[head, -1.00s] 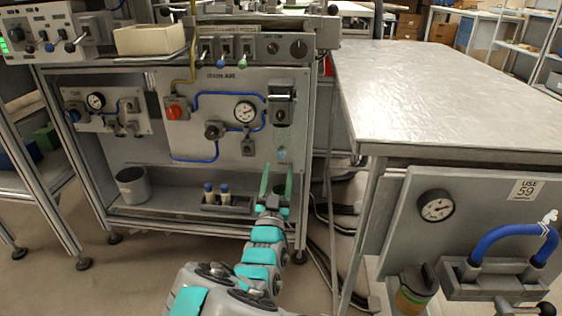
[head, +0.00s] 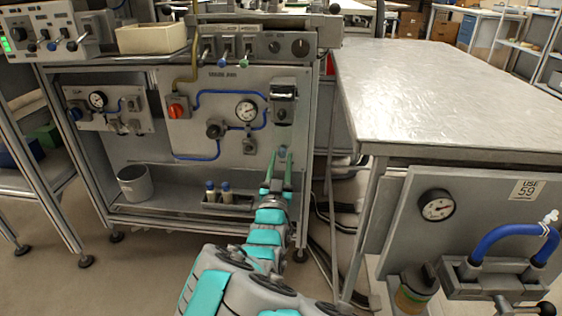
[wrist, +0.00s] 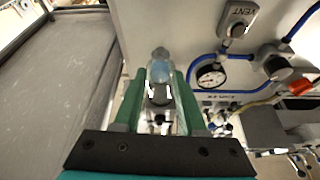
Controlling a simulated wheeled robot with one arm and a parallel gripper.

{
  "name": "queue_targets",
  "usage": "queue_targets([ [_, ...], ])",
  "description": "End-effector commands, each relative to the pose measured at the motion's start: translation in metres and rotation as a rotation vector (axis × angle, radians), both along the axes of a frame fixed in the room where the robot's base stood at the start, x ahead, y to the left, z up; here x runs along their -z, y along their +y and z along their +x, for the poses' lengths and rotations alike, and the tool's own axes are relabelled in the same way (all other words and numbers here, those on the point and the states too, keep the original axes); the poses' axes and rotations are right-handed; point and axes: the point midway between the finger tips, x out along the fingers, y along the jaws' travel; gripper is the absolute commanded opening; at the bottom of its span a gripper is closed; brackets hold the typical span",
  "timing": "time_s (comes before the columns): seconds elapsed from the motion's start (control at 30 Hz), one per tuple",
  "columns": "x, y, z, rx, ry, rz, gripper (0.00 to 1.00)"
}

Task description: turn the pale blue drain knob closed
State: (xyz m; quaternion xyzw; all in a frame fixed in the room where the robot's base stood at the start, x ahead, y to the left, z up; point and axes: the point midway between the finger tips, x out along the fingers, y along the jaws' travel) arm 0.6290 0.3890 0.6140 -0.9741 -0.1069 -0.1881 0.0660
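The pale blue drain knob (wrist: 160,71) is at the lower end of a clear bowl in the wrist view, in line with the space between my green fingertips. In the head view the knob (head: 282,152) is small and partly hidden by the fingers, below the dark-capped unit at the panel's right. My gripper (head: 281,158) is open and reaches up to the knob, one finger on each side. In the wrist view, gaps show between the knob and the fingers of my gripper (wrist: 160,82); contact cannot be made out.
Left of the knob are a gauge (head: 246,111), a red-orange knob (head: 177,111) and blue tubing. Below, a shelf holds a grey bucket (head: 135,184) and small bottles (head: 225,192). A metal-topped table (head: 440,90) stands close on the right.

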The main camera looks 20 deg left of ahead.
Motion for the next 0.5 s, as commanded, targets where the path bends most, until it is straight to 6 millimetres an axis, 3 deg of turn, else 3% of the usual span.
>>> queue_targets([
  [0.07, 0.0, 0.0, 0.0, 0.0, 0.0, 0.0, 0.3],
  [0.33, 0.0, 0.0001, -0.0001, 0.0, 0.0, 0.0, 0.0],
  [0.5, 0.0, 0.0001, -0.0001, 0.0, 0.0, 0.0, 0.0],
])
